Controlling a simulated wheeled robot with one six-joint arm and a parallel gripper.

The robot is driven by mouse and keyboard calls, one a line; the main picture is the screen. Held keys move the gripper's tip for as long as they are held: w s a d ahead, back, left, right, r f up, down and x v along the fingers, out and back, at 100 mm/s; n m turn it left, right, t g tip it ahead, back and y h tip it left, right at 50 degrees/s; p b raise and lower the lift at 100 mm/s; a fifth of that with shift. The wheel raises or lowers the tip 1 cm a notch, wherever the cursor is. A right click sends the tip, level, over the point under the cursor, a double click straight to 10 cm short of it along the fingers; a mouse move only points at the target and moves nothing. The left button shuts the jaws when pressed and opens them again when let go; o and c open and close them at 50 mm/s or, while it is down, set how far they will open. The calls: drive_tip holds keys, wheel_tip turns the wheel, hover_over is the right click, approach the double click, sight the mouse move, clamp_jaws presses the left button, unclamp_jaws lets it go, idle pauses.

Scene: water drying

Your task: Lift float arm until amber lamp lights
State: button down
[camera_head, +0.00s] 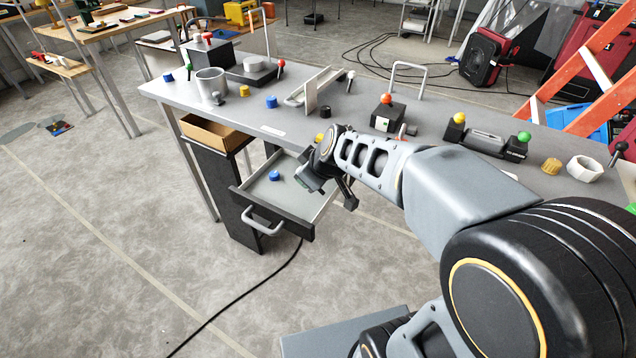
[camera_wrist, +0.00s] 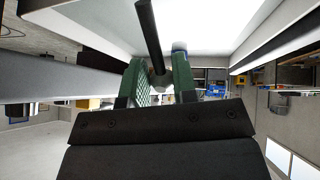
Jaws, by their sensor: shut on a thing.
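On the bench, a yellow-amber ball (camera_head: 459,118) and an orange-red ball (camera_head: 386,98) top separate black boxes. I cannot tell which is the amber lamp or whether either is lit.
The grey bench (camera_head: 350,113) carries several knobs, levers and a metal cup (camera_head: 211,84). The open drawer (camera_head: 272,220) holds a blue knob (camera_head: 274,175). An orange ladder (camera_head: 590,75) leans behind right. The floor at left front is clear except for a black cable (camera_head: 235,297).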

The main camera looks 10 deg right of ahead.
idle(0.5)
drive_tip(key=c, duration=0.9)
unclamp_jaws()
drive_tip(key=shift+r, duration=0.1)
drive_tip(key=p+v, duration=0.2)
drive_tip(key=v, duration=1.1)
drive_tip(key=shift+s+d+r, duration=0.2)
drive_tip(key=shift+s, duration=0.1)
